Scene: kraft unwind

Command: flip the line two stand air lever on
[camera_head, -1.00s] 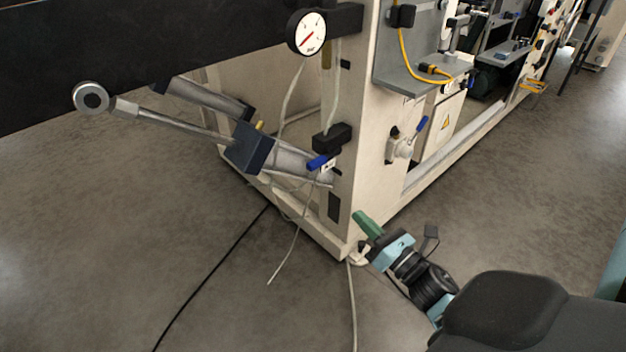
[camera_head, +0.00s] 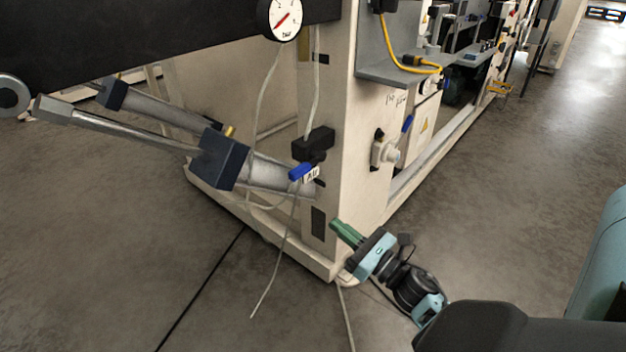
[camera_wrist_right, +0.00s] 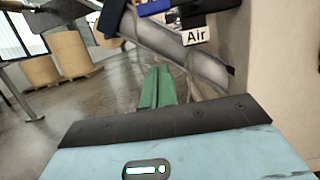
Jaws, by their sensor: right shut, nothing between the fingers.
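The stand's air lever is a blue handle (camera_head: 301,171) on a black valve body (camera_head: 314,144), low on the cream machine post. A white tag hangs by it. In the right wrist view the blue handle (camera_wrist_right: 153,7) shows at the top edge, above the tag reading "Air" (camera_wrist_right: 195,36). My right gripper (camera_head: 345,232) has green fingers, shut and empty. It is below and to the right of the lever, in front of the post's foot, apart from the lever. In the right wrist view the green fingertips (camera_wrist_right: 157,75) point toward the area below the tag. My left gripper is not in view.
A pneumatic cylinder (camera_head: 222,158) reaches left from the post. A gauge (camera_head: 280,18) is above. Thin hoses hang to the floor. Open floor (camera_head: 480,220) lies to the right.

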